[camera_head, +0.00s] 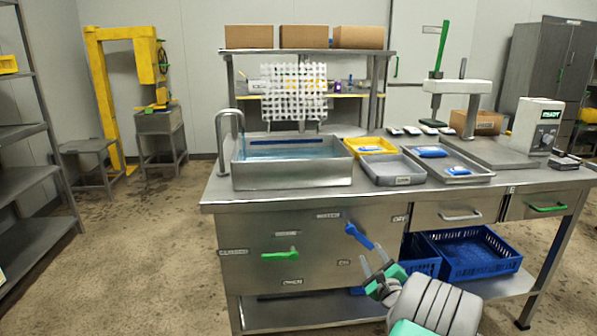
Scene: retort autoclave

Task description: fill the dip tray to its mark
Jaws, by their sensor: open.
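The dip tray seems to be the deep steel basin (292,178) at the left of the steel bench. Bluish water (290,152) shows in it. A dark blue line (288,142) runs along its back inner wall; I cannot tell the exact gap between water and line. A curved steel spout (231,118) stands at its left rim. On the bench front are a green lever (280,254), lying roughly level, and a blue lever (358,236), slanting down to the right. My gripper (374,260) is open and empty, below and right of the blue lever, apart from it in the picture.
Small labels surround the levers, mostly too small to read. A yellow tray (371,145), a grey tray (400,180) and a larger steel tray (470,177) with blue packs stand right of the basin. Blue crates (472,262) sit on the lower shelf. Floor at left is clear.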

